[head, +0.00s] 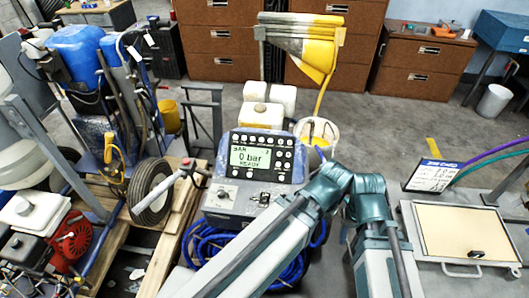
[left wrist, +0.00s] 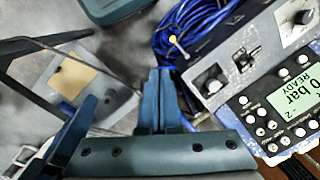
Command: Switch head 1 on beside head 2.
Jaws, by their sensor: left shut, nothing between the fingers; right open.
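The control panel (head: 262,160) stands in the middle of the head view. Its lit screen (head: 250,158) reads "0 bar READY"; small text above is hard to read. Round buttons surround it. Small switches or knobs (head: 264,198) sit on the grey face below; their head labels and positions are unreadable. In the left wrist view the panel is turned around at the right, with a lever switch (left wrist: 246,58) and a knob (left wrist: 211,83). My left gripper (left wrist: 160,100) is shut and empty, apart from the panel. My right gripper (head: 371,200) is right of the panel, its fingertips mostly hidden.
Blue hose (head: 205,243) lies coiled before the panel. A wheel (head: 152,192) with a handle and a red engine (head: 72,238) are at left. A tan board (head: 468,232) lies in a tray at right. Grey floor shows beyond.

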